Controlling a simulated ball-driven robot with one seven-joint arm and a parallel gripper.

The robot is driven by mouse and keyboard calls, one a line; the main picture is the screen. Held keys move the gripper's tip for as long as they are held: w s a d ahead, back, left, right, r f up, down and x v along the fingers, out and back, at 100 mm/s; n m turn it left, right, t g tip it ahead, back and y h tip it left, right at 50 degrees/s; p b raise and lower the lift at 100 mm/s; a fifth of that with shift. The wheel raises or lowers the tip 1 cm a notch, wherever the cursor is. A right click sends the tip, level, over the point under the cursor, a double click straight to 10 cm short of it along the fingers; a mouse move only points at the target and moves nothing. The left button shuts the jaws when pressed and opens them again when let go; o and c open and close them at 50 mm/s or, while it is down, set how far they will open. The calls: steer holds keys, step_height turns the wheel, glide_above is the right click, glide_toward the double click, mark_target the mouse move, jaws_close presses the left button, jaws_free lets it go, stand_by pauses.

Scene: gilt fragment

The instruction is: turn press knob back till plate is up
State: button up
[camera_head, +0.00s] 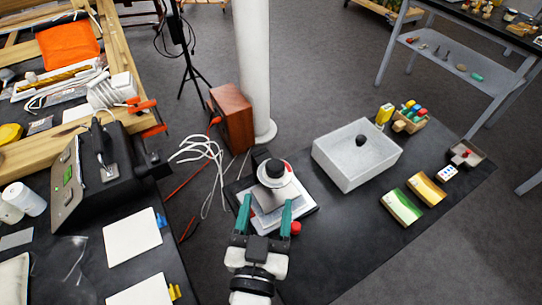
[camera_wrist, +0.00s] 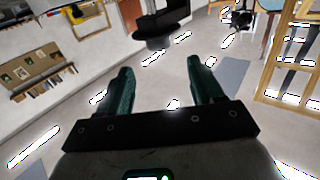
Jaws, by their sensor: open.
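The press stands on the black table in the head view. Its black knob (camera_head: 274,168) sits on top of a pale round disc (camera_head: 275,181). A pale square plate (camera_head: 267,220) is lower down, partly hidden by my gripper, so its exact height cannot be told. My gripper (camera_head: 266,203) is open, its two green fingers on the near side of the press, pointing toward it.
A small red part (camera_head: 296,228) is beside the press. Green (camera_head: 402,206) and yellow (camera_head: 426,189) pieces lie farther right. A white column (camera_head: 252,70) rises behind. The table's near right is clear.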

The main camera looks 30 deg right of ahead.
mark_target(274, 175)
steer(key=p+x, duration=0.3)
steer(key=x, duration=0.7)
steer(key=shift+w+d, duration=0.1)
steer(key=shift+d, duration=0.05)
steer(key=c, duration=0.9)
steer(key=shift+c, duration=0.2)
steer(key=shift+f+y+b, duration=0.15)
steer(key=shift+y+b, duration=0.15)
steer(key=shift+b, duration=0.1)
